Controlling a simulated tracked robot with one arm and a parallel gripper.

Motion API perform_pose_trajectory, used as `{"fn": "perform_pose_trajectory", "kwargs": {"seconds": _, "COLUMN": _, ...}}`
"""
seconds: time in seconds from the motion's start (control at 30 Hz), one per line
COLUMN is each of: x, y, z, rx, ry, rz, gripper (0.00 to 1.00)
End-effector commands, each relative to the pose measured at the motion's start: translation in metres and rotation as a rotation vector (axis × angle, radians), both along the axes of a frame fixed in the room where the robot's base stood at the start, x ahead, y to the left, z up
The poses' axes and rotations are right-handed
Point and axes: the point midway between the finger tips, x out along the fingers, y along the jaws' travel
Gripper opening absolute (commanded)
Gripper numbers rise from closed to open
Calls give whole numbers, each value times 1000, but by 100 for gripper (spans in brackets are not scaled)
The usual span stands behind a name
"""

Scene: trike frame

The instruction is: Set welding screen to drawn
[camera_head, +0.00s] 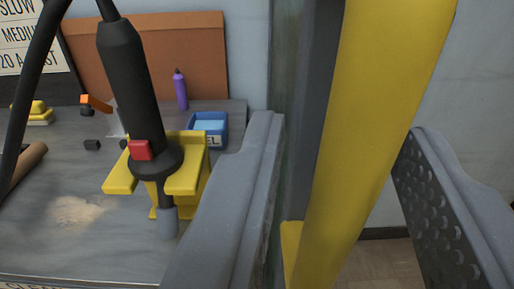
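My gripper (345,130) is open, with one grey finger on each side of a thick yellow upright bar (385,100). The right finger's studded inner pad faces the bar, with a gap between them. I cannot tell whether the left finger touches anything. Just left of the bar stand a dark grey upright (316,100) and a narrow, murky green strip (287,70), which looks like the edge of the welding screen. Most of the screen is hidden or out of view. The bar's top is out of frame.
At left, a grey workbench (60,180) carries a yellow holder (120,180) with a black torch-like tool (130,85), a blue bin (208,122) and a purple bottle (181,90). A brown board (150,55) leans behind. Bare floor (385,265) shows at lower right.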

Motion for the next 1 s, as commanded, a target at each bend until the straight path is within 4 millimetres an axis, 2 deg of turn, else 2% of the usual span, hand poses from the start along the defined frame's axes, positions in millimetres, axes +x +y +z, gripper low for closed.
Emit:
{"fn": "perform_pose_trajectory", "kwargs": {"seconds": 0.37, "x": -5, "y": 1, "z": 0, "rx": 0, "ry": 0, "rz": 1, "gripper": 35}}
{"fn": "perform_pose_trajectory", "kwargs": {"seconds": 0.57, "x": -30, "y": 8, "z": -1, "rx": 1, "ry": 3, "rz": 3, "gripper": 35}}
{"fn": "perform_pose_trajectory", "kwargs": {"seconds": 0.87, "x": -81, "y": 21, "z": -2, "rx": 0, "ry": 4, "rz": 3, "gripper": 35}}
{"fn": "perform_pose_trajectory", "kwargs": {"seconds": 1.0, "x": -91, "y": 26, "z": -3, "rx": 0, "ry": -2, "rz": 8, "gripper": 35}}
